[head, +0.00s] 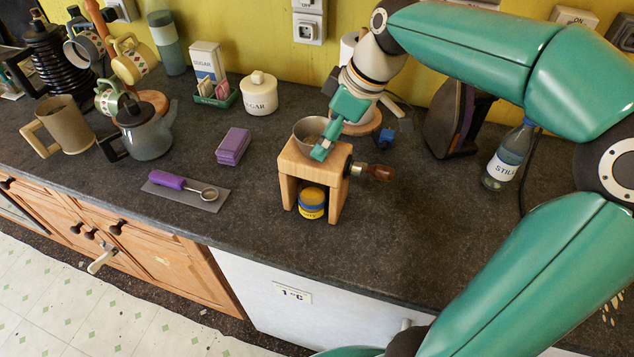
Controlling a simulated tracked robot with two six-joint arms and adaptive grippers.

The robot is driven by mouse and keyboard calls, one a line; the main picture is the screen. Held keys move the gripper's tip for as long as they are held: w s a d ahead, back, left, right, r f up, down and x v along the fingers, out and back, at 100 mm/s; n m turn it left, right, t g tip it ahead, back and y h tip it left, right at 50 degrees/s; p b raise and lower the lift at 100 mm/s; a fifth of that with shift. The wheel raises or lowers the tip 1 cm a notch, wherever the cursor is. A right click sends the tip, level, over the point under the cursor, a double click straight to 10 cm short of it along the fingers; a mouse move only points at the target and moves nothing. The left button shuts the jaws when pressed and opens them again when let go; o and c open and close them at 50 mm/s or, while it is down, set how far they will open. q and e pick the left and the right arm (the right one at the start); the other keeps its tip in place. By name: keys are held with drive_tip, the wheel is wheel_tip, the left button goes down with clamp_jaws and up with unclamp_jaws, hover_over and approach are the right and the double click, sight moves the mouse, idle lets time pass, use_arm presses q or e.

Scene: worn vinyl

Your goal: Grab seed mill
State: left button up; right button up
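The seed mill (311,166) stands upright on the dark counter near the middle of the head view. It has a light wooden stand, a metal bowl (304,131) on top and a crank with a dark wooden handle (380,173) on its right. A small yellow and blue jar (312,204) sits under the stand. My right gripper (340,135) is over the mill's top, with a teal finger in front of the bowl's right side. I cannot tell if it touches. Its other finger is not clear, so its opening cannot be judged. My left gripper is not in view.
A purple-handled scoop (180,184) on a grey mat and a purple block (233,146) lie left of the mill. A sugar jar (259,93) stands behind. A water bottle (507,157) and dark iron-like object (458,121) stand right.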

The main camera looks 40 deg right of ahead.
sight(316, 171)
drive_tip(key=shift+p+x, duration=0.55)
drive_tip(key=shift+x, duration=2.25)
drive_tip(key=shift+s+d, duration=0.1)
drive_tip(key=c, duration=1.2)
drive_tip(key=shift+r, duration=0.1)
drive_tip(key=shift+c, duration=1.3)
